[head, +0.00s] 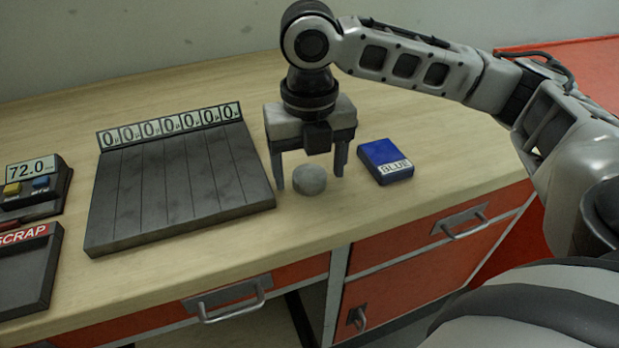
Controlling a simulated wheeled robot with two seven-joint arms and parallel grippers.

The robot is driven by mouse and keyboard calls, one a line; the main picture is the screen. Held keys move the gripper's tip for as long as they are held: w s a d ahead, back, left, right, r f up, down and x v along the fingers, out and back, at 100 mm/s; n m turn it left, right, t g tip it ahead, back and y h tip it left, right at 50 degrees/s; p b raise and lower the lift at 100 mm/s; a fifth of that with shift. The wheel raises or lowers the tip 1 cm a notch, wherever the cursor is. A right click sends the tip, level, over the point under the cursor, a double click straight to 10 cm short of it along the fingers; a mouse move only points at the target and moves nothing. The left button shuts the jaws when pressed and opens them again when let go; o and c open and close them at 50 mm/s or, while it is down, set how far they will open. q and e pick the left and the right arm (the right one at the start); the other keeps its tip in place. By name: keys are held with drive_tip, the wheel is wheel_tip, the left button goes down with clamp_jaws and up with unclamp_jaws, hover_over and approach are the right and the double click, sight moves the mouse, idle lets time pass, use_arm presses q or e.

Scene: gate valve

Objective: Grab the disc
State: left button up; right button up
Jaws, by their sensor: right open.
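A small grey disc (309,180) stands on the wooden worktop near its front edge, just left of a blue box. My right gripper (309,183) points down over the disc. Its two fingers are apart, one to the left and one to the right of the disc, with a visible gap on each side. It appears empty. How deep the fingertips are relative to the disc is hard to tell. My left gripper is not in the picture.
A blue box labelled BLUE (385,161) lies right of the gripper. A dark slotted rack (178,185) with number displays stands left. A device reading 72.0 (33,187) and a SCRAP tray (28,268) sit far left. The worktop (440,120) behind the box is clear.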

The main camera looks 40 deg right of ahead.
drive_tip(key=shift+f, duration=0.1)
drive_tip(key=shift+c, duration=0.3)
drive_tip(key=c, duration=1.2)
drive_tip(key=shift+c, duration=0.2)
